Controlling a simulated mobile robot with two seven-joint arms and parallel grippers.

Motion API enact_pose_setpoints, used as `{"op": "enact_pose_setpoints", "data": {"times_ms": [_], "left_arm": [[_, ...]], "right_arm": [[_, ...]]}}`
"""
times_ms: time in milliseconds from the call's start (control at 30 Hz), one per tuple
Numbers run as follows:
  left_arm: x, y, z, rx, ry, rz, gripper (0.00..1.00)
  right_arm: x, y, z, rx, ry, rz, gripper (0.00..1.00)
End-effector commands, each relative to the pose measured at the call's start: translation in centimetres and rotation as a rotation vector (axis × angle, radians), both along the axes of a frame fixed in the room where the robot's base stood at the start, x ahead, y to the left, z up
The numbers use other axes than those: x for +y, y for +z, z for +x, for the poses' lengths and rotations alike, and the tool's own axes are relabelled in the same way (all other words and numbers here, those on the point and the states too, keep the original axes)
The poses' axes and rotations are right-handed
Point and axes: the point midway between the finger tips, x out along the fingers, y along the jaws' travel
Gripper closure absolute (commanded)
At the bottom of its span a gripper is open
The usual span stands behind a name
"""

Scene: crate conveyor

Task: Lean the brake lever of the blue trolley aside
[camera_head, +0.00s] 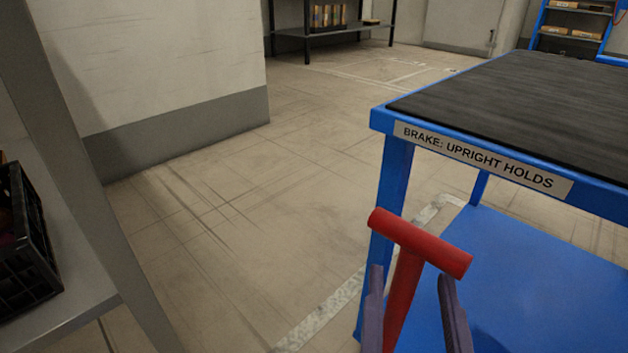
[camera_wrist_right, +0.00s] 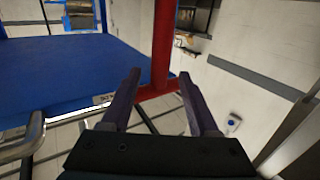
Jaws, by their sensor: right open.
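The blue trolley (camera_head: 395,190) stands at the right, with a dark mat on top and a label reading "BRAKE: UPRIGHT HOLDS". Its brake lever (camera_head: 420,243) is a red stem with a T-shaped handle, standing roughly upright at the trolley's near end. My right gripper (camera_head: 408,273) is open, with one purple finger on each side of the stem below the handle. In the right wrist view the red stem (camera_wrist_right: 163,45) rises between and beyond the spread fingertips (camera_wrist_right: 160,73). I cannot tell whether either finger touches it. My left gripper is not in view.
A grey bench (camera_head: 75,300) with a black crate (camera_head: 25,245) stands at the left. A pale wall (camera_head: 150,60) juts out behind it. A dark shelf (camera_head: 335,30) and a blue rack (camera_head: 572,32) are at the back. The floor between wall and trolley is clear.

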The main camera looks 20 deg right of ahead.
Motion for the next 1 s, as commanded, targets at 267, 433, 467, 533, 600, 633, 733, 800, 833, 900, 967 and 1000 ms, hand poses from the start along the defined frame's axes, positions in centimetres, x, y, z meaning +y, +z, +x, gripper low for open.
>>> {"op": "enact_pose_setpoints", "data": {"times_ms": [267, 433, 467, 533, 600, 633, 733, 800, 833, 900, 967, 1000], "left_arm": [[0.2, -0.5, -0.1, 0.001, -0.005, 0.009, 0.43], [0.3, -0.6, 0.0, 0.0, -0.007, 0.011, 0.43], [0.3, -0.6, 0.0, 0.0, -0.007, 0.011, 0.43], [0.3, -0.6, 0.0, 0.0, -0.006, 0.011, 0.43], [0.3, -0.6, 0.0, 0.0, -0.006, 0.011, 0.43], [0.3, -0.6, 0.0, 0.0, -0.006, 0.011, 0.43], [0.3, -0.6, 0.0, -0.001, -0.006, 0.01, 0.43], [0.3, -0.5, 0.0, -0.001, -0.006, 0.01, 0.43], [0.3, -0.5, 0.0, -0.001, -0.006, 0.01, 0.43], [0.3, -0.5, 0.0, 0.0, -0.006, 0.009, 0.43], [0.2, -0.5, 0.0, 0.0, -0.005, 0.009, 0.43], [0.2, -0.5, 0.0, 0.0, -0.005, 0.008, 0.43]], "right_arm": [[-2.8, 0.0, 4.2, -0.002, -0.001, -0.001, 0.39], [-3.6, 0.0, 5.3, 0.0, -0.001, -0.002, 0.39], [-3.6, 0.0, 5.4, 0.0, -0.001, -0.002, 0.39], [-3.7, 0.0, 5.5, 0.001, -0.001, -0.002, 0.39], [-3.7, 0.0, 5.5, 0.001, -0.001, -0.002, 0.39], [-3.7, 0.0, 5.5, 0.001, -0.001, -0.002, 0.39], [-3.7, 0.0, 5.5, 0.001, -0.001, -0.002, 0.42], [-3.7, 0.0, 5.4, 0.001, -0.001, -0.002, 0.49], [-3.7, 0.0, 5.4, 0.001, -0.001, -0.002, 0.53], [-3.7, 0.0, 5.4, 0.001, -0.001, -0.002, 0.61], [-3.7, 0.0, 5.4, 0.001, -0.001, -0.002, 0.67], [-3.7, 0.0, 5.4, 0.002, -0.001, -0.001, 0.72]]}}
